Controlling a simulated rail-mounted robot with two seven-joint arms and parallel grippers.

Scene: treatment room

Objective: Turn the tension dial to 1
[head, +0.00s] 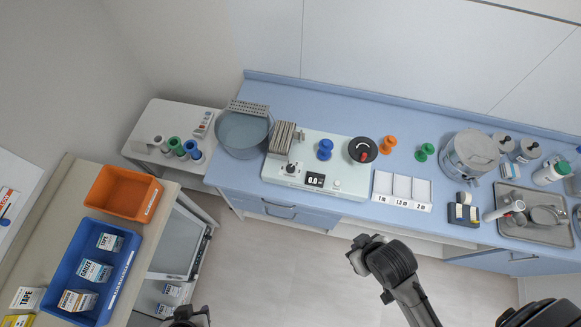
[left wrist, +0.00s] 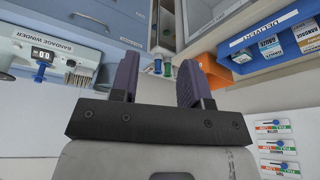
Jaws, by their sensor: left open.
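The bandage winder (head: 333,196) is a pale box on the blue counter. Its display (head: 315,180) reads 0.0. A small dark knob (head: 291,169), which looks like the tension dial, sits on its left part; its setting is too small to read. A black disc with a red part (head: 363,150) is on the right. The winder also shows at the left of the left wrist view (left wrist: 75,52). My left gripper (head: 190,316) is at the bottom edge, far from the winder; its fingers (left wrist: 157,78) are apart and empty. My right gripper (head: 362,250) is in front of the counter, its jaws unclear.
Orange (head: 123,213) and blue (head: 75,250) bins stand at the left. The floor between is clear.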

